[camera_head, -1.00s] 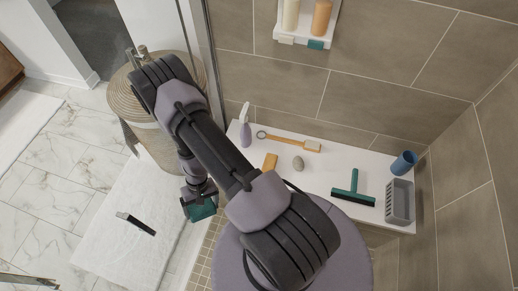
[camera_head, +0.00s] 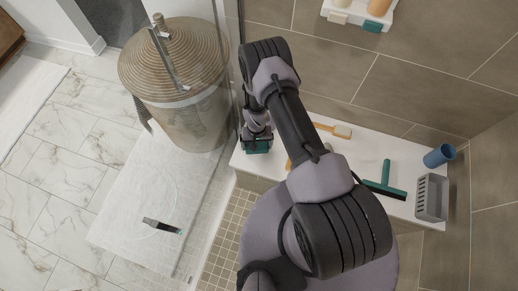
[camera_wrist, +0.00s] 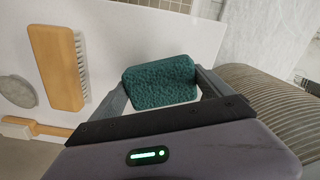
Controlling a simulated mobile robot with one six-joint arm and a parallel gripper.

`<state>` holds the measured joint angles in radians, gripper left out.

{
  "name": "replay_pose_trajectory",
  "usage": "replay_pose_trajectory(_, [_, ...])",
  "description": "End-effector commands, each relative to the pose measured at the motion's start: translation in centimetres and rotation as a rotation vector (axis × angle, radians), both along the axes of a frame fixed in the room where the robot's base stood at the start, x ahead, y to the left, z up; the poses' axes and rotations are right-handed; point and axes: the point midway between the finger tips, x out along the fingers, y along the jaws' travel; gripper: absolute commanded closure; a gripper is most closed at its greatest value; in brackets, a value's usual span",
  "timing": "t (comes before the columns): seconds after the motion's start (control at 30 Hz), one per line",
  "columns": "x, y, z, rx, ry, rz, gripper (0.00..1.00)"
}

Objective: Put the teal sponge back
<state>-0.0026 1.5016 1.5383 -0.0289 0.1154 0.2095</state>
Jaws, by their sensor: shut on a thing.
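The teal sponge (camera_wrist: 160,82) is between the two fingers of my gripper (camera_wrist: 162,92) in the wrist view, gripped at its sides. In the head view my gripper (camera_head: 257,138) points down with the sponge (camera_head: 258,147) below it, over the left end of the white bench (camera_head: 349,147). I cannot tell for sure whether the sponge touches the bench; in the wrist view white surface shows around it.
A wooden brush (camera_wrist: 57,66), a grey stone (camera_wrist: 16,91) and a long-handled brush (camera_head: 333,129) lie on the bench. A squeegee (camera_head: 385,183), blue cup (camera_head: 438,156) and grey basket (camera_head: 432,197) are farther right. A wall shelf (camera_head: 346,12) is above; a lidded wicker basket (camera_head: 176,75) stands left.

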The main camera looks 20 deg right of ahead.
Motion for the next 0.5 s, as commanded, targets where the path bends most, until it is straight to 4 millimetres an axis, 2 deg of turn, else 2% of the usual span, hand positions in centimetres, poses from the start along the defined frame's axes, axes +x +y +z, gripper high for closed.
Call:
replay_pose_trajectory(0.17, [-0.1,0.0,-3.5,0.0,0.001,-0.001,0.42])
replay_pose_trajectory(0.5, [-0.1,0.0,-3.9,0.0,0.001,-0.001,0.42])
